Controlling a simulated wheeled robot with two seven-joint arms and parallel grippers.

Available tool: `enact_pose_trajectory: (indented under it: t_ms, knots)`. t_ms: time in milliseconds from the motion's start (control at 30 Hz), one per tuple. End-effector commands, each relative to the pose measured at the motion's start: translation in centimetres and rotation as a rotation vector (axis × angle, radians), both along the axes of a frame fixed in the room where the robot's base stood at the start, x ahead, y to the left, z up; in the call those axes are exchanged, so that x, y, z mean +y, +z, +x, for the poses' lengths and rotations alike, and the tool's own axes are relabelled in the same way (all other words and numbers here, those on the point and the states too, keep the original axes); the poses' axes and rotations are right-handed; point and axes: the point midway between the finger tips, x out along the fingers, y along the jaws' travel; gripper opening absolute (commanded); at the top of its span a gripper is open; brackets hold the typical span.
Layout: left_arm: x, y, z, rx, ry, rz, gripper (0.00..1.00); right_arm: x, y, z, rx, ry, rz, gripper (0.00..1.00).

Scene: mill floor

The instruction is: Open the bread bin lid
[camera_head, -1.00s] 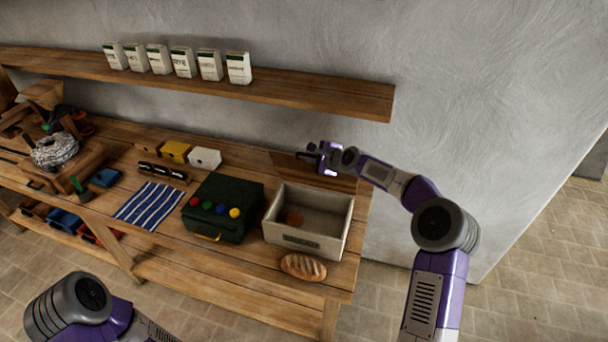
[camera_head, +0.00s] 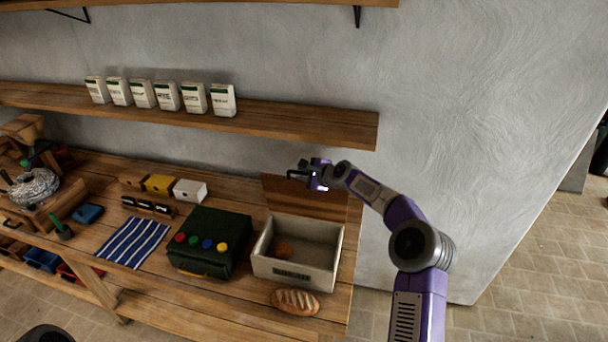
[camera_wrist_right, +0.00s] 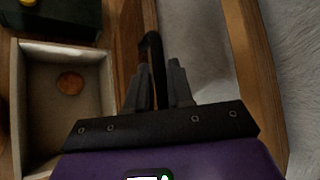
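The bread bin (camera_head: 310,272) is a cream box with a dark label on its front, near the bench's right end. Its inside shows, with a round brown item (camera_head: 284,250) in it. Its wooden lid (camera_head: 285,200) is raised behind the box, by the wall. My right gripper (camera_head: 300,173) is at the lid's upper edge. In the right wrist view, a dark handle (camera_wrist_right: 153,50) runs between its two close-set fingers (camera_wrist_right: 160,88), which look shut on it. My left gripper is out of view.
A bread loaf (camera_head: 296,301) lies in front of the bin. A dark green box (camera_head: 207,261) with coloured knobs stands left of it, beside a striped cloth (camera_head: 133,242). A shelf (camera_head: 300,122) with several white packets (camera_head: 167,96) runs above the bench.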

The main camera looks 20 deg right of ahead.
Motion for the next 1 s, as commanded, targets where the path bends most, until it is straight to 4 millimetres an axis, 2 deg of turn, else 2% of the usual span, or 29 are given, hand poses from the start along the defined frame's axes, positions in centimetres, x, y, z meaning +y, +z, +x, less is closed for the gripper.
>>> enact_pose_trajectory:
  t_ms: [33, 67, 467, 800, 1000]
  knots:
    - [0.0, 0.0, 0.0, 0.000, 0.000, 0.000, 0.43, 0.0, -0.2, 0.0, 0.003, 0.001, 0.000, 0.32]
    - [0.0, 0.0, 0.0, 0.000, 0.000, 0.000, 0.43, 0.0, -0.2, 0.0, 0.004, 0.001, 0.001, 0.36]
    - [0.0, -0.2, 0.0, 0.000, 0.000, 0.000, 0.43, -0.2, -0.1, -0.5, 0.006, 0.001, -0.002, 0.36]
    - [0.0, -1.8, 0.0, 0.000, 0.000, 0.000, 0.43, -1.3, 2.4, -4.5, 0.000, -0.001, -0.002, 0.36]
    - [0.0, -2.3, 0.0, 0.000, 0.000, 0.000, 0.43, -1.7, 3.6, -6.2, -0.004, -0.001, -0.001, 0.36]
